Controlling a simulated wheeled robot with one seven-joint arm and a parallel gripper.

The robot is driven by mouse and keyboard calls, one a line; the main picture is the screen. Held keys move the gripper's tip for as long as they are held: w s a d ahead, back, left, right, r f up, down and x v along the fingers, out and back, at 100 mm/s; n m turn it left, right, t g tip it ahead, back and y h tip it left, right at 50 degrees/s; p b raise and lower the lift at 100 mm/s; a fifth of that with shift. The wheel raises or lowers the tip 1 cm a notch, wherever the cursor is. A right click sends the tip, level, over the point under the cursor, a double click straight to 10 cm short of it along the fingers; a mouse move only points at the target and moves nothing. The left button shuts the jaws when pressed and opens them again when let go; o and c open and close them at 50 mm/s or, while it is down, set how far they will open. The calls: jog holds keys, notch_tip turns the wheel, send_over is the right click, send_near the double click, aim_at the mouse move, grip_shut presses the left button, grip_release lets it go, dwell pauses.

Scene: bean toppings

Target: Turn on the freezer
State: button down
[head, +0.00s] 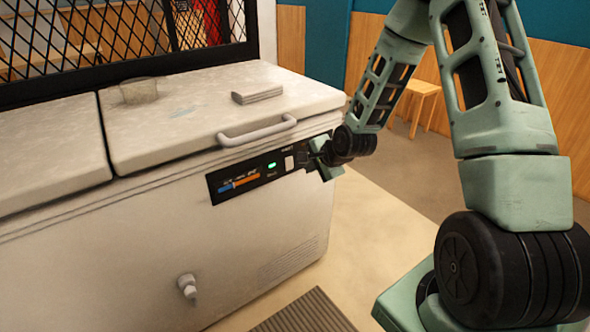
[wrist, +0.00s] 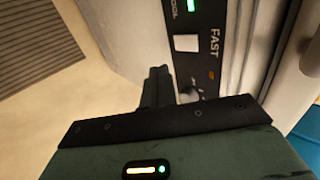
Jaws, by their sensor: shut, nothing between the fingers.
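The white chest freezer (head: 150,255) has a black control panel (head: 250,175) on its front, below the lid handle. A lit green indicator (head: 271,166), a blue and orange strip and a white switch (head: 289,162) show on it. In the wrist view the white switch (wrist: 186,43) sits beside the word FAST, with the green light (wrist: 190,5) at the top edge. My gripper (head: 312,158) is at the panel's right end, just right of the switch. In the wrist view its fingers (wrist: 158,74) are together and empty, close to the panel; I cannot tell whether they touch it.
A drain tap (head: 187,288) sticks out low on the front. A striped grey mat (head: 303,312) lies on the floor. A wooden stool (head: 421,90) stands behind.

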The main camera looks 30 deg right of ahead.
aim_at(289, 163)
jog(key=w+f, duration=0.1)
jog(key=w, duration=0.1)
jog(key=w+f, duration=0.2)
jog(key=w, duration=0.1)
jog(key=w+f, duration=0.1)
jog(key=w, duration=0.1)
jog(key=shift+w+a+f, duration=0.1)
jog(key=shift+w+f, duration=0.1)
jog(key=shift+w, duration=0.15)
